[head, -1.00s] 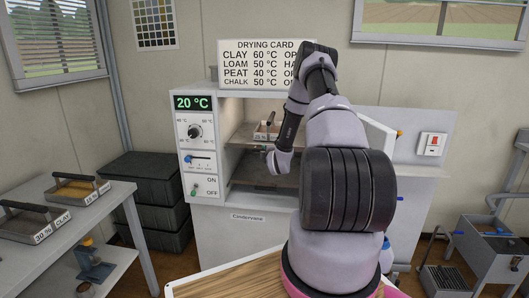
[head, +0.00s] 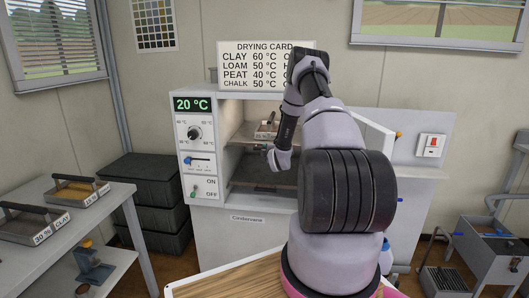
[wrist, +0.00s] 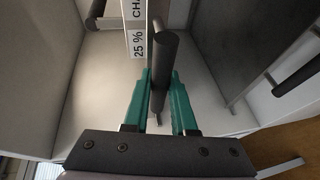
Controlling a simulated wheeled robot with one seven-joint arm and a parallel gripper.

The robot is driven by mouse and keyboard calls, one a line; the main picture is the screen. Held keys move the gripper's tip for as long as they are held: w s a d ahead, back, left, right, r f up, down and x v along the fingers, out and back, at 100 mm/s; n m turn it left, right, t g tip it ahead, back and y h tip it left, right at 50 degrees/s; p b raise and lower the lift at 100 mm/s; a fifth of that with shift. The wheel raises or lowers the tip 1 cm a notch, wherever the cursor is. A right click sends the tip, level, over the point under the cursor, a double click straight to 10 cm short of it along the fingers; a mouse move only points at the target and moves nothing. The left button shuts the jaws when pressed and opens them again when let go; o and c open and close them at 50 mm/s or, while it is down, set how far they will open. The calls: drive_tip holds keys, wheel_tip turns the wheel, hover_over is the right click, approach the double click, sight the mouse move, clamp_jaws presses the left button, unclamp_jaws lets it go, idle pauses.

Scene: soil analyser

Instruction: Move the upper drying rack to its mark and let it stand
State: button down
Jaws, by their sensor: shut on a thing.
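The upper drying rack (head: 236,139) is a thin grey shelf in the upper part of the open drying oven. A small tray labelled 25 % and CHA (wrist: 136,28), the rest cut off, stands on it; it also shows in the head view (head: 266,128). My gripper (wrist: 161,88) has its green fingers shut on a dark round bar (wrist: 166,55) at the rack's front, which looks like the rack's handle. In the head view my arm hides the right part of the rack. I cannot make out the rack's mark.
A lower dark shelf (wrist: 250,40) with its own black handle (wrist: 298,76) lies below. The oven's control panel (head: 196,150) reads 20 °C. A side table (head: 110,210) with handled trays stands left, and black crates (head: 148,200) stand behind it.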

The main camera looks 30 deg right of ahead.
drive_tip(key=shift+w+d+r, duration=0.1)
drive_tip(key=shift+d, duration=0.05)
drive_tip(key=c, duration=0.7)
unclamp_jaws()
drive_tip(key=shift+w+d, duration=0.1)
drive_tip(key=shift+c, duration=0.2)
drive_tip(key=v, duration=1.1)
drive_tip(key=shift+w, duration=0.1)
